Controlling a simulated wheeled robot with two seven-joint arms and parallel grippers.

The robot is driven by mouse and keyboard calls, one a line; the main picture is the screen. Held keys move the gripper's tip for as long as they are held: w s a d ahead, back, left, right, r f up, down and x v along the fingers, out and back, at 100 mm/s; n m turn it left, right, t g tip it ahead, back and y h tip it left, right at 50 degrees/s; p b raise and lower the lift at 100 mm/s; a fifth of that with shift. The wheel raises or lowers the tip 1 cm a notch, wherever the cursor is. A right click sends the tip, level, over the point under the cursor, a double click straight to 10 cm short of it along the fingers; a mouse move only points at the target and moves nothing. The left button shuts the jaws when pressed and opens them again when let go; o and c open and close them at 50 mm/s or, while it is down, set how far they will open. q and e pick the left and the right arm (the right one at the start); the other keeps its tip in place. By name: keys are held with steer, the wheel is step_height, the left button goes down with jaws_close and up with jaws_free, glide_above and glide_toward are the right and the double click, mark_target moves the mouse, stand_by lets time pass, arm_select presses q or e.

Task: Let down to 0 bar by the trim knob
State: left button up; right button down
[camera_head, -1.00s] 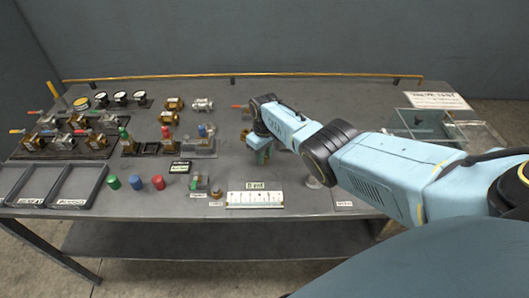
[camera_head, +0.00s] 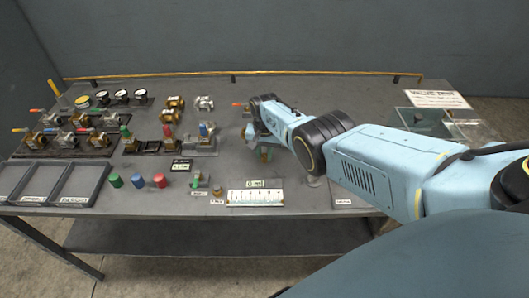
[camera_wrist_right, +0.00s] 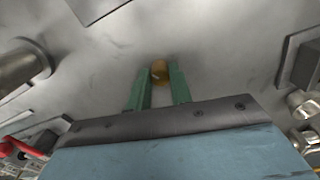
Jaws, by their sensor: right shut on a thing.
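My right gripper (camera_head: 264,153) is over the middle of the bench. In the right wrist view its two green fingers (camera_wrist_right: 160,85) are shut on a small round brass knob (camera_wrist_right: 159,71), which shows between the tips against the grey bench. In the head view my wrist mostly hides that knob, and I cannot read a label for it. A small dark display (camera_head: 180,165) shows light digits too small to read surely. A second small brass knob (camera_head: 217,191) stands free at the front, with a tag below it. My left gripper is not in view.
A white scale plate (camera_head: 256,197) lies at the front under a small sign (camera_head: 255,183). Green, blue and red caps (camera_head: 137,180) stand left of it. Black trays (camera_head: 78,182), valves and gauges (camera_head: 121,97) fill the left. A clear box (camera_head: 425,118) stands at right.

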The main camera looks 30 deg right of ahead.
mark_target(264, 155)
steer(key=m, duration=0.6)
steer(key=shift+w+m, duration=0.1)
steer(key=shift+m, duration=0.3)
stand_by(0.4)
steer(key=c, duration=1.3)
jaws_free()
steer(key=shift+o, duration=0.2)
steer(key=shift+r, duration=0.1)
step_height(264, 155, up, 7)
steer(key=p, duration=0.5)
steer(key=shift+p, duration=0.4)
step_height(264, 155, up, 6)
steer(key=p, duration=0.2)
steer(key=shift+r, duration=0.15)
